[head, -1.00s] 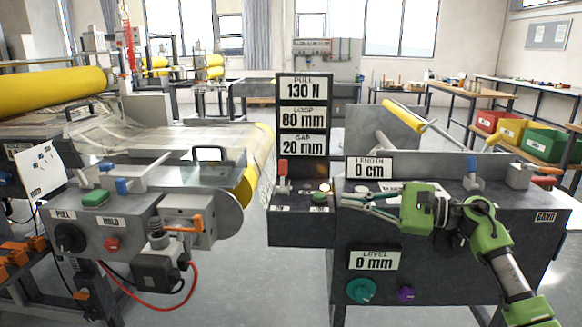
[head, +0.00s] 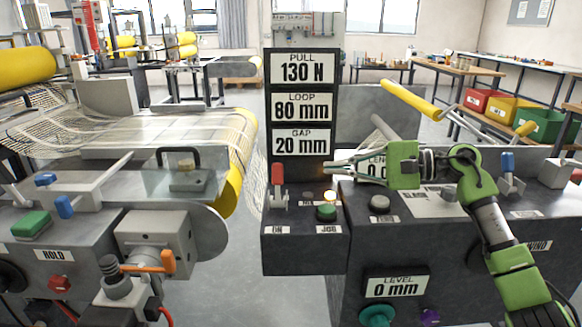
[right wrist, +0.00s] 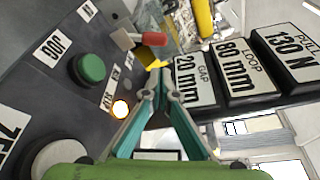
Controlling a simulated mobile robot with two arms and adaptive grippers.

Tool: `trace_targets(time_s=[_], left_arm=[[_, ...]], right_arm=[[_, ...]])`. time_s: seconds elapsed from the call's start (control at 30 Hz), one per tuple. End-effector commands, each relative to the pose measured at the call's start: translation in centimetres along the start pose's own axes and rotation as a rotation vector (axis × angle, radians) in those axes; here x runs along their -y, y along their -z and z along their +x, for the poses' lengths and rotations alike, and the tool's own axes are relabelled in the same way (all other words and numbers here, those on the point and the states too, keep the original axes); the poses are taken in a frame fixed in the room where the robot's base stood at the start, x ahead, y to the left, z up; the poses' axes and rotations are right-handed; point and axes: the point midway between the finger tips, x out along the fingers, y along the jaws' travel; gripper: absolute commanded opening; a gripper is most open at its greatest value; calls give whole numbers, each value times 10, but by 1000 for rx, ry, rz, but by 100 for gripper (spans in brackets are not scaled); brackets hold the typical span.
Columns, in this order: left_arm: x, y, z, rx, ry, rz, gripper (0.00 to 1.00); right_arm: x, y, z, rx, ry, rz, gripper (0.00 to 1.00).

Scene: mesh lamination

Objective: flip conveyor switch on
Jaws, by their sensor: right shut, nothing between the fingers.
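The conveyor switch is a lever with a red handle (head: 277,174) on the small dark control box (head: 290,262), above the ON label. It stands upright in the head view. The red handle also shows in the right wrist view (right wrist: 125,39), beyond the fingertips. My right gripper (head: 328,168) is shut and empty, to the right of the lever and apart from it, above the box's lit lamp (head: 329,196) and green button (head: 326,213). In the right wrist view its fingertips (right wrist: 154,68) point toward the lever. My left gripper is not in view.
The display post (head: 268,120) with PULL, LOOP and GAP signs rises behind the control box. The mesh machine (head: 150,250) stands at the left across a floor gap. A bigger dark cabinet (head: 470,262) with a blue-handled lever (head: 507,162) is at the right.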

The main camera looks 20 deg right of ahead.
Motion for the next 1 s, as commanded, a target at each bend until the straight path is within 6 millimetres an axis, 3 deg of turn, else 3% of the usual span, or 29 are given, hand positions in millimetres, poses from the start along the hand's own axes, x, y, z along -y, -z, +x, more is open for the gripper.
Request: trace_targets(time_s=[0.27,0.7,1.0], left_arm=[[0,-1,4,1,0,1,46],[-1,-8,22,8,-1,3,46],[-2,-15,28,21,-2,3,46]], right_arm=[[1,-1,17,3,2,2,0],[1,-1,89,3,2,2,0],[0,0,101,0,1,2,0]])
